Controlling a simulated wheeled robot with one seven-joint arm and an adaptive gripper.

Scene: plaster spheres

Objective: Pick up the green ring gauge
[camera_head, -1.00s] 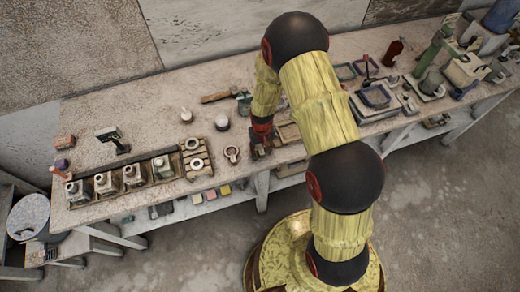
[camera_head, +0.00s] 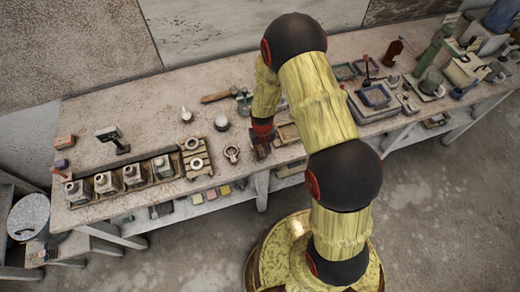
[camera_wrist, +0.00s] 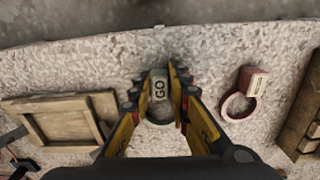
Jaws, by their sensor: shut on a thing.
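The green ring gauge (camera_wrist: 159,88) shows in the wrist view, its pale green block marked "GO" standing between the fingers, with part of its round ring visible below. My gripper (camera_wrist: 160,76) is shut on this block, one finger on each side. The gauge is at or very close to the bench top; I cannot tell if it touches. In the head view my gripper (camera_head: 260,150) is low over the bench's front part, and the gauge is hidden there by the gripper.
A red-handled ring gauge (camera_wrist: 242,98) lies to the right in the wrist view. A wooden tray (camera_wrist: 62,122) lies to the left. The bench's back left (camera_head: 155,105) is mostly clear.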

